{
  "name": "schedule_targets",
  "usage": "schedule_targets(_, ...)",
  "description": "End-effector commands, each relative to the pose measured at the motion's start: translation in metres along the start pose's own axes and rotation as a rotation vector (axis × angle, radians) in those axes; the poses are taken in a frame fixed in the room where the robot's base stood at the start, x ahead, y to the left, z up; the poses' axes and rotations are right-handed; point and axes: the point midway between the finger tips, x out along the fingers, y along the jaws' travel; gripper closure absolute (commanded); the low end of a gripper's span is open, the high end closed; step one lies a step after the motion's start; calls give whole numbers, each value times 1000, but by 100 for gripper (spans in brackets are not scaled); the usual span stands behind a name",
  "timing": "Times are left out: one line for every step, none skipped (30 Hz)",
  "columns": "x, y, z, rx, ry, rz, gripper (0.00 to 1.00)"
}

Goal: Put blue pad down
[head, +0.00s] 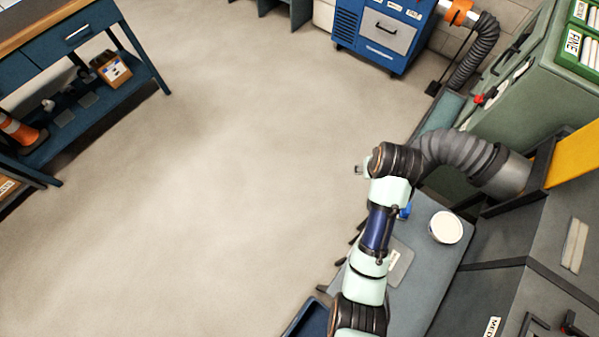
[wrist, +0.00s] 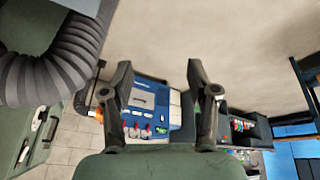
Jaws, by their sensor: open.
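My gripper (wrist: 158,80) is open in the wrist view, its two dark fingers spread wide with nothing between them. In the head view my arm reaches up over the grey bench, and the gripper is mostly hidden by the wrist. A small blue thing (head: 405,211) shows on the bench just right of my arm, partly covered by it. It may be the blue pad, but it is too small to tell. My gripper is apart from it.
The grey bench (head: 428,285) holds a white round container (head: 446,228) and a grey labelled plate (head: 401,266). A thick grey duct hose (head: 460,157) curves close beside my wrist; it also fills the upper left of the wrist view (wrist: 62,65). A blue machine (head: 384,35) stands far back. Open floor lies left.

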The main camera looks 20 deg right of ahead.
Motion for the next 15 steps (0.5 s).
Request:
schedule_targets(-23,-56,-5,-68,122,-25,41)
schedule_targets(-41,-85,-6,-97,201,-44,41)
schedule_targets(-67,-122,-5,-134,302,-76,41)
schedule_targets(-88,-146,-2,-158,372,-103,41)
schedule_targets(-108,-167,4,-176,436,-133,41)
schedule_targets(-134,-190,12,-198,512,-172,41)
schedule_targets(-152,-205,18,-211,562,-201,41)
schedule_targets(-168,-216,24,-222,604,-227,41)
schedule_targets(-186,-228,32,-231,650,-259,41)
schedule_targets(-198,-234,37,-237,678,-278,41)
schedule_targets(-206,-238,41,-240,700,-292,41)
schedule_targets(-215,-243,44,-244,719,-307,41)
schedule_targets(-218,-244,46,-244,728,-314,41)
schedule_targets(-221,-245,47,-245,734,-318,41)
schedule_targets(-222,-246,47,-244,737,-320,41)
